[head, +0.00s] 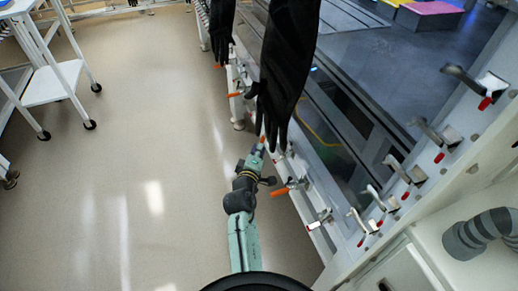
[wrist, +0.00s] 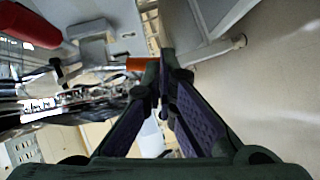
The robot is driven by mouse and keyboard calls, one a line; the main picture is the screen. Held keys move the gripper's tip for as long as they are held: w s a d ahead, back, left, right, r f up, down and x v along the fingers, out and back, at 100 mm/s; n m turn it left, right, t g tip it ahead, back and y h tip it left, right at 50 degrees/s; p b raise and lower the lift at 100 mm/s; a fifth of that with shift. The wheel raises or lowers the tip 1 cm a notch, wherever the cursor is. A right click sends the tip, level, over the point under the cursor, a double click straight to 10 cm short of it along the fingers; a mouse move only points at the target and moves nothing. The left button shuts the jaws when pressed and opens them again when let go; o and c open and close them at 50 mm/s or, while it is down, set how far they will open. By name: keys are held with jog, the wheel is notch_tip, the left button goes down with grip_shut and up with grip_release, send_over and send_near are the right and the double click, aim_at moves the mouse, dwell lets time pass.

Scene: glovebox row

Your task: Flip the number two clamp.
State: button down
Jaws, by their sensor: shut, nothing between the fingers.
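Several toggle clamps with orange or red handles line the front frame of the glovebox. No numbers are legible, so I cannot tell which is number two. My gripper (head: 259,146) is shut and empty, at the frame just below a hanging black glove (head: 284,60). In the wrist view my gripper (wrist: 166,58) has its fingertips together, close beside an orange handle (wrist: 140,63); I cannot tell whether they touch. Nearer me are an orange-handled clamp (head: 281,192) and another one (head: 319,222). The glove hides part of the frame near my gripper.
More red-tipped clamps, such as one by the window's right end (head: 488,94), line the right side. A grey hose (head: 480,234) curves at lower right. A white cart (head: 52,82) stands at left. The floor (head: 130,150) between is clear. A red object (wrist: 28,26) shows in the wrist view.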

dwell(0.3)
jog(key=shift+w+d+f+n+t+b, duration=0.3)
jog(key=shift+w+d+n+b, duration=0.35)
jog(key=shift+b, duration=0.4)
jog(key=shift+s+d+h, duration=0.1)
jog(key=shift+d+h, duration=0.1)
jog(key=shift+h, duration=0.2)
